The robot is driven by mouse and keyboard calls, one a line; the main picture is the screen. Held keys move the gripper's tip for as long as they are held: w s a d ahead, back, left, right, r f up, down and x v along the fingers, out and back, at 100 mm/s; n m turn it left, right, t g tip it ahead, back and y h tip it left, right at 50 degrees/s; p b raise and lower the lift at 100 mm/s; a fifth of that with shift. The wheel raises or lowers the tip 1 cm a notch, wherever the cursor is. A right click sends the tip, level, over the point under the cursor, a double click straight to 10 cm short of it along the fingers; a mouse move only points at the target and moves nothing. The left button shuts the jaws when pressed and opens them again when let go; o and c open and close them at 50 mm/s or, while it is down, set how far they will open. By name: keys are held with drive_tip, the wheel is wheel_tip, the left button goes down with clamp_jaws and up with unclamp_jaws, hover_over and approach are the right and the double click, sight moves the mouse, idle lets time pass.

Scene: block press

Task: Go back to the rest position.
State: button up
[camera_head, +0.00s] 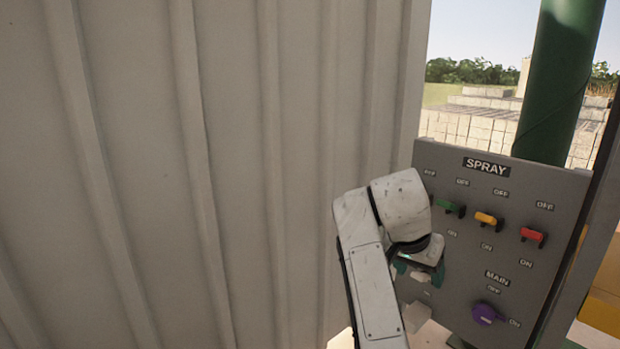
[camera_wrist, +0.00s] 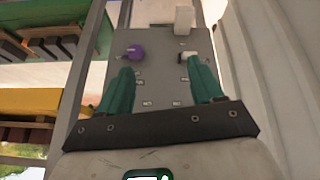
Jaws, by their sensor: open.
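My gripper (camera_head: 430,272) is at the left part of the grey SPRAY panel (camera_head: 470,258), in front of its face. In the wrist view its two teal fingers are spread wide, and the gripper (camera_wrist: 162,70) holds nothing. The panel carries a green switch (camera_head: 450,207), a yellow switch (camera_head: 487,219), a red switch (camera_head: 532,236) and a purple MAIN knob (camera_head: 487,314). The purple knob also shows in the wrist view (camera_wrist: 136,52). A small white handle (camera_wrist: 187,57) is close to the right fingertip; I cannot tell if they touch.
A pale ribbed metal wall (camera_head: 230,170) fills the left, close to my arm. A green post (camera_head: 560,80) stands behind the panel. A white block (camera_wrist: 184,18) sits at the panel's edge. Stacked blocks (camera_head: 480,125) lie outside.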

drive_tip(key=s+d+f+n+g+y, duration=0.1)
drive_tip(key=s+d+f+n, duration=0.15)
drive_tip(key=s+f, duration=0.85)
drive_tip(key=s+d+f+n+g+y, duration=0.1)
drive_tip(key=s+d+f, duration=0.3)
drive_tip(key=s+f, duration=0.65)
drive_tip(key=s+f+n+y, duration=0.1)
drive_tip(key=s+f, duration=0.3)
drive_tip(key=s, duration=0.7)
drive_tip(key=s+f+n+y+b, duration=0.1)
drive_tip(key=s+f, duration=0.4)
drive_tip(key=s, duration=0.6)
drive_tip(key=shift+s+f+n+g, duration=0.2)
drive_tip(key=shift+s+n+g, duration=0.15)
drive_tip(key=shift+n, duration=0.5)
